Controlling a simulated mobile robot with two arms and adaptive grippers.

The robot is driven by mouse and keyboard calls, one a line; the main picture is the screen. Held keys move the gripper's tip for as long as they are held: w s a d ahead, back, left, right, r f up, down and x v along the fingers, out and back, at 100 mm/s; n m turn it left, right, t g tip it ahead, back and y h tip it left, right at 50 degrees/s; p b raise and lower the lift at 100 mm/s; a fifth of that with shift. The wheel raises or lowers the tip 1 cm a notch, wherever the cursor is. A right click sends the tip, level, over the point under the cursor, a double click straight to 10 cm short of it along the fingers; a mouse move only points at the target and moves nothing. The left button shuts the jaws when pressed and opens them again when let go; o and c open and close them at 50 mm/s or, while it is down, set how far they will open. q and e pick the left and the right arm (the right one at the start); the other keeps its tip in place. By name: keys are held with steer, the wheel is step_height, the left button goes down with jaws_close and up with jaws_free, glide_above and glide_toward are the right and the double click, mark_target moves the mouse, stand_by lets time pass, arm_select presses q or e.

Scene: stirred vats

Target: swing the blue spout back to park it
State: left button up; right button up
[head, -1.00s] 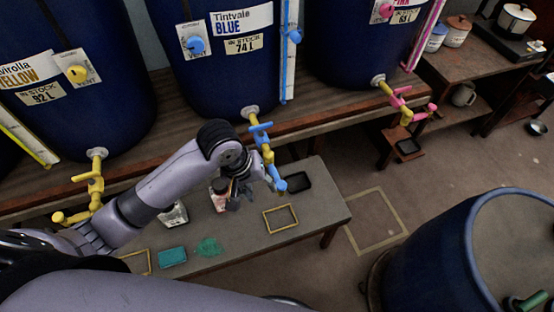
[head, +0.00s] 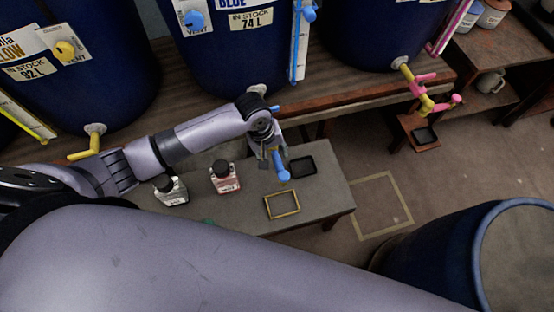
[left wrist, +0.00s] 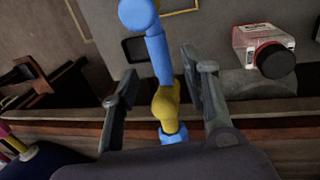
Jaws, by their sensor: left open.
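The blue spout (head: 281,168) hangs over the low grey bench, in front of the blue vat (head: 240,60). My left gripper (head: 269,158) is at the spout, and my arm hides the tap behind it. In the left wrist view the blue spout (left wrist: 159,55) runs between the two fingers of my left gripper (left wrist: 160,70), with visible gaps on both sides. The fingers are open. The yellow tap joint (left wrist: 166,103) shows between the fingers nearer the palm. My right gripper is not in view.
A black tray (head: 302,166) and a yellow outlined frame (head: 282,205) lie on the bench. A large blue barrel (head: 440,240) stands at the right. The floor between is clear.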

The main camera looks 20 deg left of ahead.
mark_target(277, 162)
arm_select(q)
steer(key=f, duration=0.4)
steer(key=shift+w+d, duration=0.2)
steer(key=shift+d, duration=0.15)
steer(key=shift+f, duration=0.35)
steer(key=shift+d+f, duration=0.1)
steer(key=shift+f, duration=0.1)
steer(key=shift+w, duration=0.1)
steer(key=c, duration=0.5)
jaws_close()
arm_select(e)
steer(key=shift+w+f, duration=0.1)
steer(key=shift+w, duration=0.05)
